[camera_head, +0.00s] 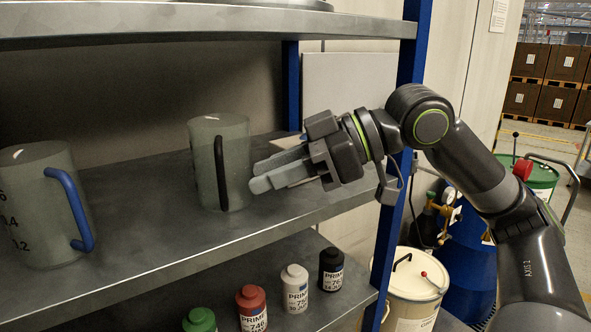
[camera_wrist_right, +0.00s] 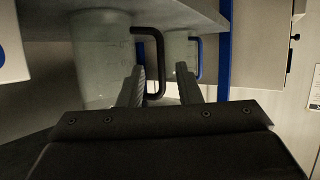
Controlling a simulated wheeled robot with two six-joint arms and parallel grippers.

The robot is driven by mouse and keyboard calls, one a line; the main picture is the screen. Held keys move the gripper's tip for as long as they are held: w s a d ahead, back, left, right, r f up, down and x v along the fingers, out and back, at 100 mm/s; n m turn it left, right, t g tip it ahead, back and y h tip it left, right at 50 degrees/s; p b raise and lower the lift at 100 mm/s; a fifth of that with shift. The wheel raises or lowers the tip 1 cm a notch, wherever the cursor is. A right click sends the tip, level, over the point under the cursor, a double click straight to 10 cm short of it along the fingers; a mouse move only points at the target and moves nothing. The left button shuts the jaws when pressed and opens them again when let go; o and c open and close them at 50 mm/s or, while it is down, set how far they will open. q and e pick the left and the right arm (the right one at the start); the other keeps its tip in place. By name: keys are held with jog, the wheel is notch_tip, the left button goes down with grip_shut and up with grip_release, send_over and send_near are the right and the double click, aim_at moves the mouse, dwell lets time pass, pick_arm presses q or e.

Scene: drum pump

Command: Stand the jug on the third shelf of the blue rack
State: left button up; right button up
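A translucent grey jug with a black handle (camera_head: 205,150) stands upright on the blue rack's shelf (camera_head: 150,215), its handle towards my right gripper. A second jug, with a blue handle (camera_head: 30,200), stands on the same shelf at the left. My right gripper (camera_head: 254,176) points left over the shelf, open and empty, its fingertips a little short of the black handle. In the right wrist view the black handle (camera_wrist_right: 158,60) shows between the two fingers, with its jug (camera_wrist_right: 98,60) at the left. The blue-handled jug (camera_wrist_right: 180,55) is behind. My left gripper is out of view.
A shelf (camera_head: 200,30) runs above the jugs, and a blue upright (camera_head: 413,45) stands close by my right arm. Below are several bottles, including a red one (camera_head: 251,308). A cream drum (camera_head: 413,290) stands right of the rack. Bare shelf lies between the jugs.

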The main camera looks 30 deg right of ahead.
jog(key=shift+b+v, duration=1.05)
jog(key=shift+v, duration=0.5)
